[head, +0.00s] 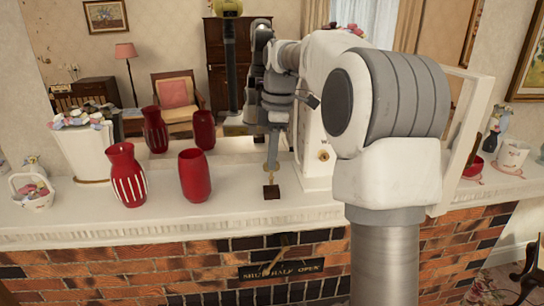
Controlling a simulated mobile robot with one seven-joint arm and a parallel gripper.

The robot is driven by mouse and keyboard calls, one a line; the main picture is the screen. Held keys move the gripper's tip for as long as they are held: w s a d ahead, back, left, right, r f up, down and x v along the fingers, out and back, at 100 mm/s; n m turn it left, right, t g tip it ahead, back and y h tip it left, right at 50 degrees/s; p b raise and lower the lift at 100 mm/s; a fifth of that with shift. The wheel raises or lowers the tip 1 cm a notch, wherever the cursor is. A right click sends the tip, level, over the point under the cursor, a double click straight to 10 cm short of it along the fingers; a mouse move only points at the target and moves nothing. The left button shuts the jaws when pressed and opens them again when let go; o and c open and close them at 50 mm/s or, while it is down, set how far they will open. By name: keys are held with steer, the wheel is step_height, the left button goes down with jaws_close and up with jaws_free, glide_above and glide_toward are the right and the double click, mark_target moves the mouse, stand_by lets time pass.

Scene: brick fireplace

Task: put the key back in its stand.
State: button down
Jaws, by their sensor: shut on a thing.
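My gripper (272,163) points straight down over the mantel, just left of the white case. It is shut on the key (270,179), of which only a small brass-coloured bit shows below the fingertips. The stand (271,193) is a small dark brown block on the mantel near its front edge, directly under the gripper in the picture. The key's lower end appears at or just above the stand's top. I cannot tell whether it is inside the stand or only over it.
Two red vases (127,175) (195,175) stand left of the gripper. A white planter (82,150) and a small basket (33,191) are further left. The white case (315,150) stands close on the right, partly hidden by my arm. Bare mantel (232,190) lies between vase and stand.

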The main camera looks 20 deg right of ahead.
steer(key=shift+f+b, duration=0.8)
steer(key=shift+f, duration=0.65)
steer(key=shift+c, duration=2.2)
jaws_free()
steer(key=shift+r, duration=0.15)
steer(key=shift+r+p, duration=2)
steer(key=shift+r, duration=1.4)
